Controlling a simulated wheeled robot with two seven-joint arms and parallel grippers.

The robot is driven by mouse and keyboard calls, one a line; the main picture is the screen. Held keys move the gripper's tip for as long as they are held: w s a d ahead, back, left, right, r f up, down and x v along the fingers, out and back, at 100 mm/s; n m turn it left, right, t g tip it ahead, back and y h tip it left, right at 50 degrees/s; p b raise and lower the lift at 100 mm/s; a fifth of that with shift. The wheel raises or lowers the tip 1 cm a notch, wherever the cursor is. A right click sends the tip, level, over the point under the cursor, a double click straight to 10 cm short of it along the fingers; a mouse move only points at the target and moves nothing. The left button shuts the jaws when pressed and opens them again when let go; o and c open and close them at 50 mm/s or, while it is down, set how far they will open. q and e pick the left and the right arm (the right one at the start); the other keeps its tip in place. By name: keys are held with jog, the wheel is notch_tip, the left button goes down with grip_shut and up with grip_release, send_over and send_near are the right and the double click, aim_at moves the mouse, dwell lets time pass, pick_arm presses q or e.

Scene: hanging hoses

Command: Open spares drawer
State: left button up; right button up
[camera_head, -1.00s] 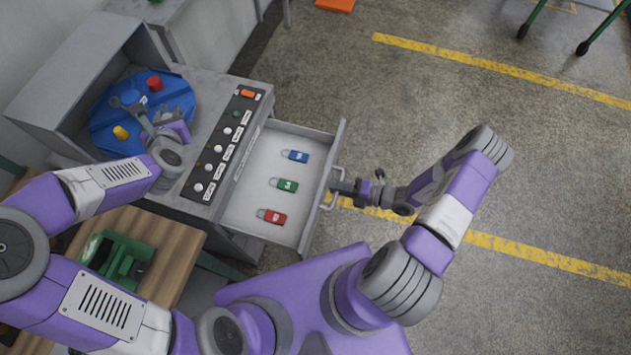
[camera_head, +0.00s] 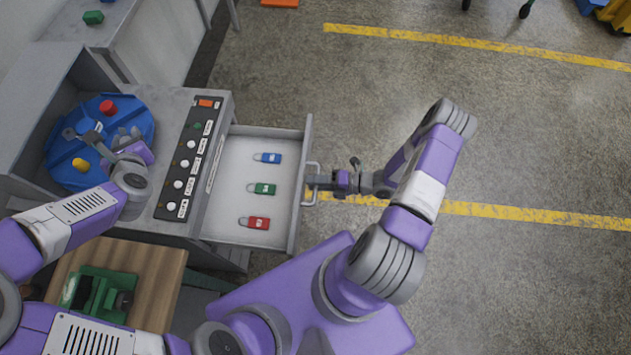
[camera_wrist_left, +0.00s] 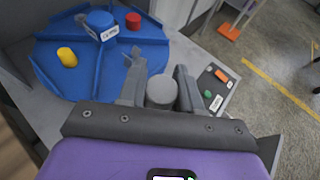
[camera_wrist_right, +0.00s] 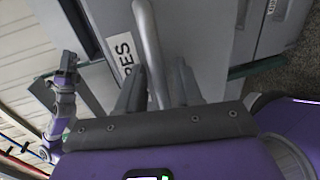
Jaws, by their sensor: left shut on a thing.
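The spares drawer (camera_head: 232,214) is pulled out of the grey cabinet, with blue (camera_head: 268,157), green (camera_head: 262,188) and red (camera_head: 255,223) padlocks lying apart inside. My right gripper (camera_head: 316,181) is at the drawer's handle (camera_head: 313,197). In the right wrist view its fingers (camera_wrist_right: 160,85) stand apart on either side of the handle bar (camera_wrist_right: 148,40), with a visible gap. Part of the drawer's label (camera_wrist_right: 123,50) shows beside it.
The blue round turntable (camera_head: 62,160) holds a red cylinder (camera_head: 107,107) and a yellow one (camera_head: 80,164). A panel of buttons (camera_head: 188,160) lies between it and the drawer. A wooden table (camera_head: 165,280) with a green device (camera_head: 98,292) is in front.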

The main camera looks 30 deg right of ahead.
pick_arm(q)
jog(key=shift+r+p, duration=0.6)
pick_arm(e)
jog(key=v, duration=1.2)
